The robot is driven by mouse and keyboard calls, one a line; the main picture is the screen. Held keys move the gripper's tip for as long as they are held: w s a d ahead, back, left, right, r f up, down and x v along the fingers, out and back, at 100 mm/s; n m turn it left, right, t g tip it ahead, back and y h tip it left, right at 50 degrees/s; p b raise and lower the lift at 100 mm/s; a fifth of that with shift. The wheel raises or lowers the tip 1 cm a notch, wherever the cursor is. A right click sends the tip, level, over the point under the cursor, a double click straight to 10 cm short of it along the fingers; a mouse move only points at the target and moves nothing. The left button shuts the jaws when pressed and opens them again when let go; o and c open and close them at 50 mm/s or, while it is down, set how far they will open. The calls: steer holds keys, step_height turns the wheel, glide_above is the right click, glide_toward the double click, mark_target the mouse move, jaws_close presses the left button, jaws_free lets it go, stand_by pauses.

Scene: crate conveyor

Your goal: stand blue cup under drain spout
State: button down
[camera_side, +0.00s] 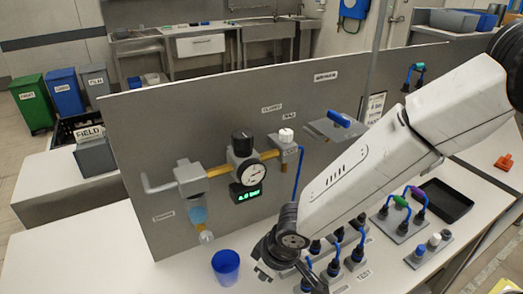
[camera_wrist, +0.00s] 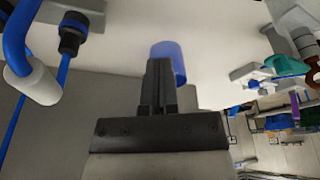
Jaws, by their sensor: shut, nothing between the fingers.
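The blue cup (camera_side: 225,267) stands upright on the white bench, a little right of and in front of the drain spout (camera_side: 206,237). The spout hangs below a blue-tinted filter bowl (camera_side: 197,214) on the grey panel. In the wrist view my gripper (camera_wrist: 160,64) is shut with its fingers together and empty. The cup (camera_wrist: 170,56) shows just beyond the fingertips, partly hidden by them. In the side view my wrist is to the right of the cup, and the fingers are hard to make out.
The upright panel (camera_side: 140,155) carries a brass pipe, a gauge (camera_side: 248,170) and a display reading. Several blue-cabled plugs (camera_side: 335,262) stand on the bench to the right of the cup. A black tray (camera_side: 444,201) lies farther right. The bench left of the cup is clear.

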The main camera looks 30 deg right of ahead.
mark_target(238, 274)
steer(key=x, duration=0.5)
steer(key=shift+f, duration=0.35)
steer(key=shift+w+a, duration=0.4)
steer(key=shift+w, duration=0.4)
steer(key=shift+w+a, duration=0.3)
steer(key=shift+w, duration=0.2)
steer(key=shift+w+a, duration=0.3)
steer(key=shift+w, duration=0.2)
steer(key=shift+w, duration=0.1)
steer(key=shift+w+a, duration=0.4)
steer(key=shift+w, duration=0.3)
steer(key=shift+w+a, duration=0.35)
steer(key=shift+w, duration=0.35)
steer(key=shift+s, duration=0.1)
steer(key=shift+s+d, duration=0.5)
steer(key=shift+s, duration=0.4)
steer(key=shift+s+d, duration=0.45)
steer(key=shift+s, duration=0.35)
steer(key=v, duration=1)
